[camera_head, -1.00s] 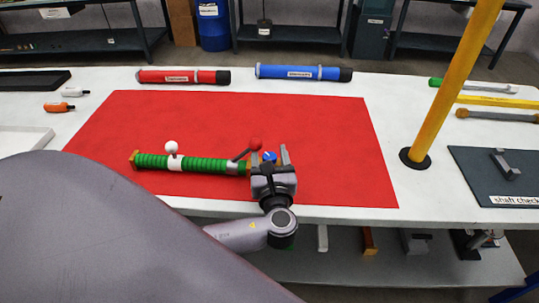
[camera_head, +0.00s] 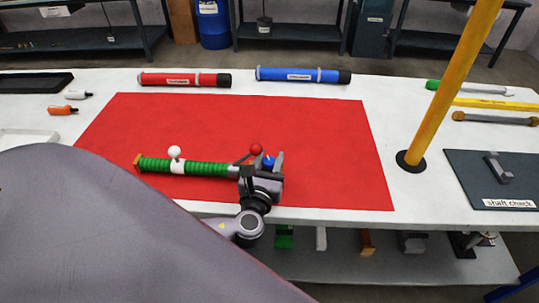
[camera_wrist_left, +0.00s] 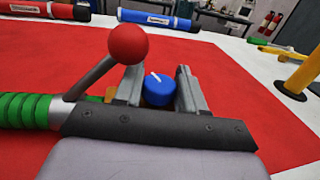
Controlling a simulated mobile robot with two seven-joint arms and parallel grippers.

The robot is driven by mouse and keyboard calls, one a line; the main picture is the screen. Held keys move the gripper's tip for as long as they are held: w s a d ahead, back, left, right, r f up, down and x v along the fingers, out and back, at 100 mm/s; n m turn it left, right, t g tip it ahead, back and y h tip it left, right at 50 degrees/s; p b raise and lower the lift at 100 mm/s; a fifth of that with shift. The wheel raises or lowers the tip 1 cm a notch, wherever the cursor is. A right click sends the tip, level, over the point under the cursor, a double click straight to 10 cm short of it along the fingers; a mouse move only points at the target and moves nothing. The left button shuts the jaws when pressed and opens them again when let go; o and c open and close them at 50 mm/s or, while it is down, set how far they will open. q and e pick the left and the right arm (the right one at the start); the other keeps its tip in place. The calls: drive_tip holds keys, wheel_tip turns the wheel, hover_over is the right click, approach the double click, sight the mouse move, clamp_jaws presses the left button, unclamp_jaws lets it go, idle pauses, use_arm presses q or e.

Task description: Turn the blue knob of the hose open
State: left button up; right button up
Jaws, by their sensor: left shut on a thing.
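The green ribbed hose (camera_head: 210,169) lies on the red mat, with a white collar and white ball lever on its left part. A lever with a red ball (camera_head: 256,149) stands at its right end. The red ball (camera_wrist_left: 128,44) is large in the left wrist view. The blue knob (camera_head: 268,162) is at the hose's right end. My left gripper (camera_head: 264,169) is shut on it. In the left wrist view, the blue knob (camera_wrist_left: 159,91) has a white mark on top tilted up-left and sits between my two fingers. My right gripper is out of view.
A red tube (camera_head: 185,79) and a blue tube (camera_head: 300,75) lie along the back of the white table. A yellow post (camera_head: 450,80) stands right of the red mat (camera_head: 330,140). The mat behind the hose is clear.

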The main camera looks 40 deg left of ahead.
use_arm(q)
drive_tip(key=m+t+h, duration=0.1)
drive_tip(key=m+h, duration=0.1)
drive_tip(key=h, duration=0.1)
drive_tip(key=shift+a+m+h+b, duration=0.1)
drive_tip(key=shift+m+h+b, duration=0.2)
drive_tip(key=shift+b, duration=0.05)
drive_tip(key=m+h+b, duration=0.1)
drive_tip(key=h, duration=0.1)
drive_tip(key=shift+f+m+h, duration=0.1)
drive_tip(key=shift+m+h, duration=0.2)
drive_tip(key=shift+h, duration=0.1)
drive_tip(key=shift+m+h+b, duration=0.5)
drive_tip(key=shift+h+b, duration=0.2)
drive_tip(key=shift+h, duration=0.1)
drive_tip(key=shift+r, duration=0.2)
drive_tip(key=o, duration=1)
drive_tip(key=shift+c, duration=0.2)
drive_tip(key=shift+s+f, duration=0.1)
drive_tip(key=shift+s, duration=0.05)
